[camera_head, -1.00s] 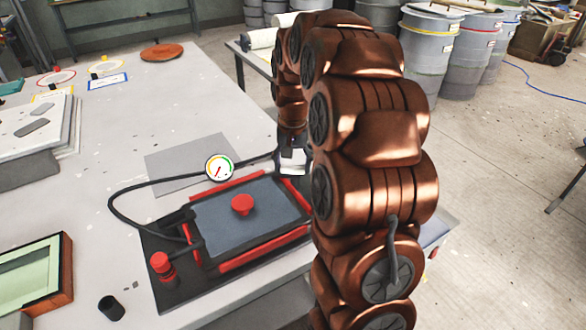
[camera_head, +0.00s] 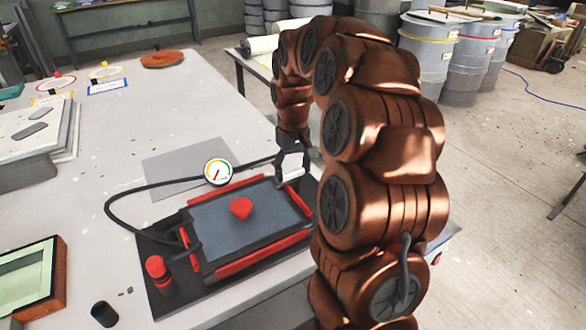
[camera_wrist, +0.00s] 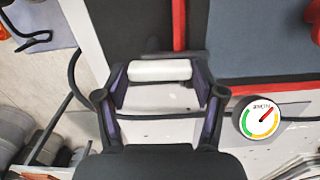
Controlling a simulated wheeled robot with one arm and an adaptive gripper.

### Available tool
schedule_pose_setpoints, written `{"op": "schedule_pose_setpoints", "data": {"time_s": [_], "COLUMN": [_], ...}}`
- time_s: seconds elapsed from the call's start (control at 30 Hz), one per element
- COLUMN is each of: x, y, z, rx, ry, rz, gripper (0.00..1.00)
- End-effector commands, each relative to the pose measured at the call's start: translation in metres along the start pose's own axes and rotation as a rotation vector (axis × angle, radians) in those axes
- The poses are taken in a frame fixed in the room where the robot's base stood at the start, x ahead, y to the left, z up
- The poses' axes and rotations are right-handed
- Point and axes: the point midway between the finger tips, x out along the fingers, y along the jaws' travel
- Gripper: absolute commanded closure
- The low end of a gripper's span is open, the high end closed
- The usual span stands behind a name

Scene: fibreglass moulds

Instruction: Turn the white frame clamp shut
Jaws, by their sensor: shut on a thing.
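The white frame clamp (camera_wrist: 160,70) is a short white bar, held between the fingers of my gripper (camera_wrist: 160,85) in the wrist view. In the head view my gripper (camera_head: 291,163) is at the far right corner of the mould, with the white bar (camera_head: 292,173) between its dark fingers. My gripper is shut on the clamp. The mould is a dark base (camera_head: 160,246) with a red-edged frame (camera_head: 262,252) around a blue-grey panel (camera_head: 215,218). A red knob (camera_head: 241,208) is at the panel's middle. My arm hides the mould's right end.
A round gauge (camera_head: 218,171) stands at the mould's far edge; it is close beside my right finger in the wrist view (camera_wrist: 261,118). A black hose (camera_head: 122,200) loops left. A red-capped post (camera_head: 158,270) and a black cup (camera_head: 104,314) are near the front.

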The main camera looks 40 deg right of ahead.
Motion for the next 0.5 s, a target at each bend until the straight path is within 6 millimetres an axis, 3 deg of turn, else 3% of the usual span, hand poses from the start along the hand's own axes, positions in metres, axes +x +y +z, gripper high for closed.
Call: {"op": "schedule_pose_setpoints", "data": {"time_s": [0.37, 0.4, 0.5], "x": [-0.001, -0.001, -0.0008], "y": [0.0003, 0.0003, 0.0002], "z": [-0.0005, -0.0005, -0.0003], "rx": [-0.003, -0.003, -0.003], "ry": [0.002, 0.002, 0.001], "rz": [0.001, 0.001, 0.001], "gripper": [0.66, 0.29, 0.19]}}
